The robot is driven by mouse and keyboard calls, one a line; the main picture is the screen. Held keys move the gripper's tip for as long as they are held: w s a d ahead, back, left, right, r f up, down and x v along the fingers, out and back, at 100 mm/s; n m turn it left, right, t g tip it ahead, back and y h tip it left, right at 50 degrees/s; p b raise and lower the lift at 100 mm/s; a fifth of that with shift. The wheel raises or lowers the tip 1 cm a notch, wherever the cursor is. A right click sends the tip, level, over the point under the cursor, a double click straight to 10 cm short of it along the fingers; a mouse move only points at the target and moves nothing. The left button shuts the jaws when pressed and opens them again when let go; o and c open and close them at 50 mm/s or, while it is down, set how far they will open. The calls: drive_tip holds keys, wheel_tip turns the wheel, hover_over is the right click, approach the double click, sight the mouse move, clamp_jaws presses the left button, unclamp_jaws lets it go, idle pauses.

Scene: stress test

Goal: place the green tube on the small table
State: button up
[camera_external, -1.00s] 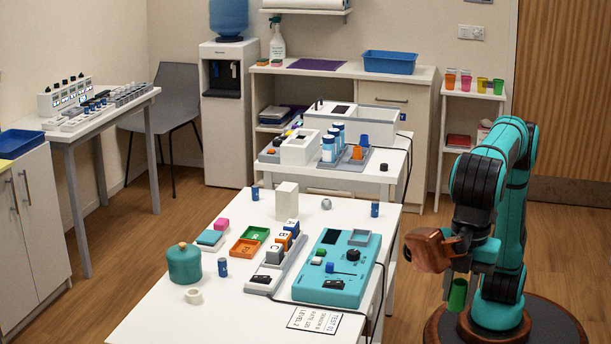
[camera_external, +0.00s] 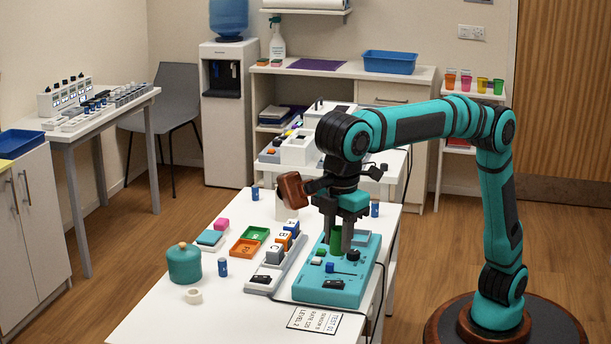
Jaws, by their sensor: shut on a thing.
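My gripper (camera_external: 339,238) is shut on the green tube (camera_external: 336,239), a dark green upright cylinder partly hidden by the fingers. It holds the tube above the back part of the teal device (camera_external: 345,284) on the white front table (camera_external: 173,318). I cannot tell whether the tube's lower end touches the device. A second, lower-lying white table (camera_external: 397,160) stands behind, largely hidden by my arm. Which of these is the small table is not clear from the picture.
A teal jar (camera_external: 184,264), a blue can (camera_external: 223,267) and a white ring (camera_external: 194,295) stand farther left. Coloured cups (camera_external: 466,82) stand on the right shelf. The front table's near left is clear.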

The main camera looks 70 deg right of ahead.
drive_tip(key=w+d+m, duration=0.2)
drive_tip(key=w+d, duration=0.9)
drive_tip(key=d, duration=0.1)
drive_tip(key=w+d+m, duration=0.2)
drive_tip(key=w+d, duration=0.3)
drive_tip(key=d, duration=0.7)
drive_tip(key=w+d+m, duration=0.1)
drive_tip(key=w+d, duration=0.3)
drive_tip(key=d, duration=0.8)
drive_tip(key=w+d+m, duration=0.2)
drive_tip(key=w+d, duration=0.3)
drive_tip(key=d, duration=0.7)
drive_tip(key=s+d+m, duration=0.2)
drive_tip(key=d, duration=1.2)
drive_tip(key=s+d+m, duration=0.2)
drive_tip(key=d, duration=1.2)
drive_tip(key=s+d+m, duration=0.2)
drive_tip(key=s+d, duration=0.5)
drive_tip(key=d, duration=0.3)
drive_tip(key=s+d+m, duration=0.2)
drive_tip(key=s+d, duration=0.4)
drive_tip(key=d, duration=0.5)
drive_tip(key=shift+s+f, duration=0.1)
drive_tip(key=shift+f, duration=7.75)
